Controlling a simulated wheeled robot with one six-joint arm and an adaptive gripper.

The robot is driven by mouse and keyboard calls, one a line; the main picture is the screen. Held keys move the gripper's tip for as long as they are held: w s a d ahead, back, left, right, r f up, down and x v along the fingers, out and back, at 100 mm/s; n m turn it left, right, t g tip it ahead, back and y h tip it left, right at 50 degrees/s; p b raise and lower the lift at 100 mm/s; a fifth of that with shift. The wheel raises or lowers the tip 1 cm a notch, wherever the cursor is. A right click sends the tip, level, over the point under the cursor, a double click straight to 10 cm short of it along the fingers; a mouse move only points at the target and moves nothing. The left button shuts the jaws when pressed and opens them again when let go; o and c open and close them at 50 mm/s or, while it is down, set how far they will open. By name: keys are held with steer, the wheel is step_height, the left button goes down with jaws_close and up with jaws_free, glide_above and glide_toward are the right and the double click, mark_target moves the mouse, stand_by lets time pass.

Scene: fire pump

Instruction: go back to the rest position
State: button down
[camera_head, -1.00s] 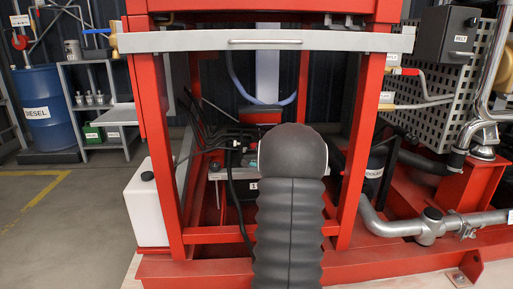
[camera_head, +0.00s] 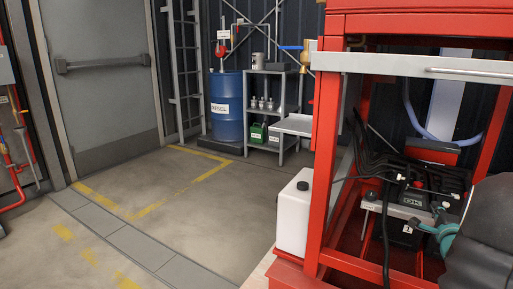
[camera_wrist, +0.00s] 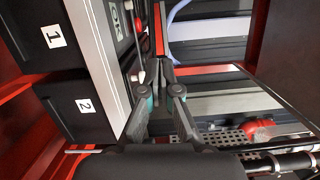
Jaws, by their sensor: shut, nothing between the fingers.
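My gripper (camera_wrist: 160,76) shows in the wrist view with its dark fingers and teal joints. It is shut and empty, inside the red frame, close to the black batteries marked 1 (camera_wrist: 50,38) and 2 (camera_wrist: 84,106). In the head view, part of my dark arm fills the lower right corner. A teal part of my gripper (camera_head: 440,232) shows just left of it, in front of the battery area (camera_head: 405,232). The fingertips cannot be made out there.
The red frame (camera_head: 316,165) with its grey top bar (camera_head: 400,66) surrounds my arm. A white tank (camera_head: 293,215) stands at its left. A blue diesel drum (camera_head: 226,125) and a shelf (camera_head: 270,72) stand behind. The floor (camera_head: 205,205) at the left is clear.

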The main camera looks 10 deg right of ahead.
steer(key=s+d+f+n+g, duration=0.2)
steer(key=s+f+n+g, duration=0.25)
steer(key=f, duration=0.45)
steer(key=s+a+f+n+g, duration=0.1)
steer(key=a, duration=0.1)
steer(key=s+a+f+n+g+y, duration=0.1)
steer(key=s+a+g, duration=0.1)
steer(key=s+a+f+n+g, duration=0.1)
steer(key=s+a+g, duration=0.1)
steer(key=shift+y, duration=0.3)
steer(key=s+a+r+n+y+p, duration=0.1)
steer(key=s+a+r+n, duration=0.3)
steer(key=a, duration=1)
steer(key=s+a+r+n+y+p, duration=0.1)
steer(key=s+a+r+n+y, duration=0.2)
steer(key=a, duration=1.2)
steer(key=s+a+r+n+y+p, duration=0.1)
steer(key=s+a+r+n, duration=0.6)
steer(key=a, duration=0.8)
steer(key=r+n+y, duration=0.1)
steer(key=n, duration=0.2)
steer(key=shift+s+a+r+g+y, duration=0.15)
steer(key=shift+r+g+y, duration=0.05)
steer(key=shift+g+y, duration=0.2)
